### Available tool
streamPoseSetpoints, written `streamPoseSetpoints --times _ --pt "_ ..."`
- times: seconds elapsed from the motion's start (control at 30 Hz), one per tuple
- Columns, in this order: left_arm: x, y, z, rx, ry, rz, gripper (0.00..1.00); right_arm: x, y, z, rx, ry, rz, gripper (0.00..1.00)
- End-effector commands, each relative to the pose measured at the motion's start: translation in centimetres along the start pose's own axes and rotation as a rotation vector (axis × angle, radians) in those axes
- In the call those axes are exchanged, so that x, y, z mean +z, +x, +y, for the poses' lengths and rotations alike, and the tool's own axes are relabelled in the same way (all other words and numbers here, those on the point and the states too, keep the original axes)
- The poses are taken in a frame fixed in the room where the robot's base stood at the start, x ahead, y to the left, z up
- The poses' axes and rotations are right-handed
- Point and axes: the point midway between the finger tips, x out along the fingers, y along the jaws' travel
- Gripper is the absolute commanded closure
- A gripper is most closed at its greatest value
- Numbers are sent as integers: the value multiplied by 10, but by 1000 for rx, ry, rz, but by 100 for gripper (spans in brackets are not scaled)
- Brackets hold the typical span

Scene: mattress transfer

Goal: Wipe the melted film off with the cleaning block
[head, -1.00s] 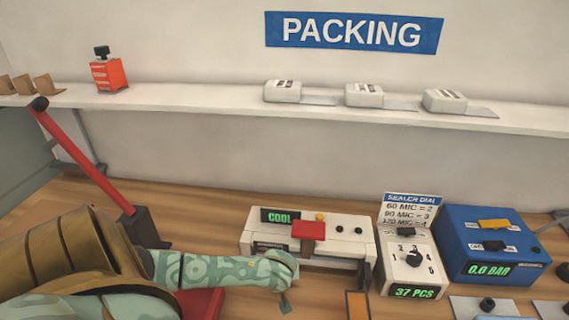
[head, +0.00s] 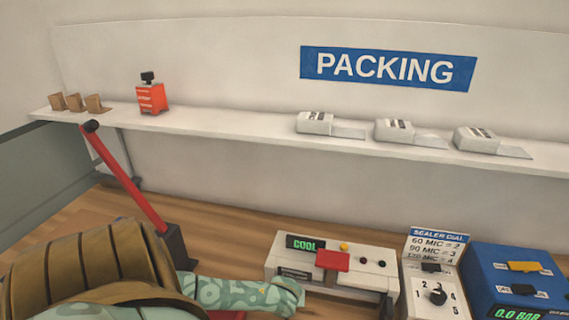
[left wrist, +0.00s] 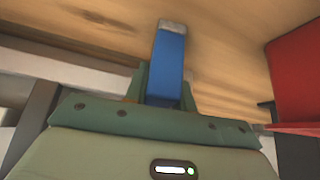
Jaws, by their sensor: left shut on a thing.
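The white sealer (head: 285,268) stands on the wooden bench in the head view, with a red handle (head: 332,260) on top and a display reading COOL. My left arm ends in front of it, at the bottom edge, and its fingers are out of that view. In the left wrist view my left gripper (left wrist: 165,82) is shut on a blue block with a grey end (left wrist: 169,55), apparently the cleaning block. The block points away from the gripper over the wooden surface. I cannot make out any melted film. My right gripper is not in view.
A red lever (head: 125,180) on a dark base stands left of the sealer. A dial box (head: 432,290) and a blue unit (head: 515,275) stand to its right. A shelf (head: 240,129) runs along the wall behind. A red object (left wrist: 295,75) is at right in the wrist view.

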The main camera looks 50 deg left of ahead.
Motion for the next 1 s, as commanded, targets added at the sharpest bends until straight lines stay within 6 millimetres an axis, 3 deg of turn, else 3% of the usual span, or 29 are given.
streamPoseSetpoints --times 0.23,1.0 --pt "8 -5 28 7 -5 -11 98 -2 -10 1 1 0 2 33" --pt "10 -12 78 8 -4 -4 98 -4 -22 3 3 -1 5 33"
